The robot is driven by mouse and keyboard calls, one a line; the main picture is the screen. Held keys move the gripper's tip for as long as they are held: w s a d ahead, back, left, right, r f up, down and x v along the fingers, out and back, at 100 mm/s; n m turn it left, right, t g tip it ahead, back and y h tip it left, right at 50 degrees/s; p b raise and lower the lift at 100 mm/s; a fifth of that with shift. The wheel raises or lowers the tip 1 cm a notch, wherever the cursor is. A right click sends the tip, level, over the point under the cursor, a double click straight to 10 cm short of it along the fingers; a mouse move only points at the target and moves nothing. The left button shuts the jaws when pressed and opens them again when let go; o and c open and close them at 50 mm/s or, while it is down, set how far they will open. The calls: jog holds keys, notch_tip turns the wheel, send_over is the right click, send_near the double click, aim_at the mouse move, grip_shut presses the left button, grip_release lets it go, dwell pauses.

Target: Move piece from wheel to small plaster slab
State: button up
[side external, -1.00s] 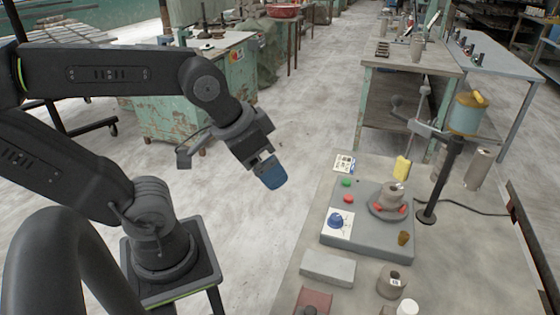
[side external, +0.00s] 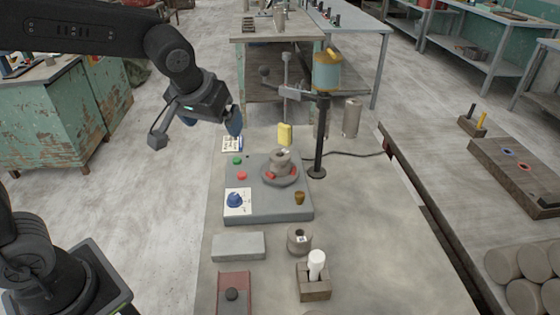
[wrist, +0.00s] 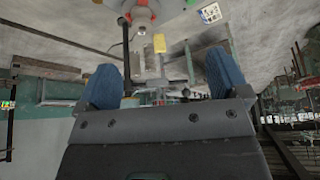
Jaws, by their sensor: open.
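A grey clay piece (side external: 281,160) with a hollow top sits upright on the round wheel (side external: 268,182), which is on a grey control box. Red pads on the wheel lie against the piece's base. A pale grey rectangular slab (side external: 238,246), apparently the small plaster slab, lies bare on the bench nearer the camera. My gripper (side external: 235,123), with blue fingers, is above the far left edge of the bench, left of and apart from the piece. In the wrist view my gripper (wrist: 161,66) is open and empty; the wheel (wrist: 140,20) shows, cut off, at the top.
A black post (side external: 320,140) with a side arm stands right of the wheel. A yellow block (side external: 285,133) is behind it. A labelled grey cylinder (side external: 299,239) and a block holding a white bottle (side external: 316,264) are right of the slab.

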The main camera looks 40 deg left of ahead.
jog(key=w+d+f+n, duration=0.1)
jog(key=w+f, duration=0.3)
jog(key=w, duration=0.3)
jog(key=n+y, duration=0.2)
send_near(280, 155)
jog(key=x, duration=0.5)
jog(key=shift+s+f, duration=0.15)
jog(key=shift+f, duration=0.35)
jog(key=shift+x, duration=2.9)
jog(key=shift+r, duration=0.1)
jog(key=c, duration=1.2)
jog(key=shift+r, duration=0.1)
jog(key=shift+r, duration=0.1)
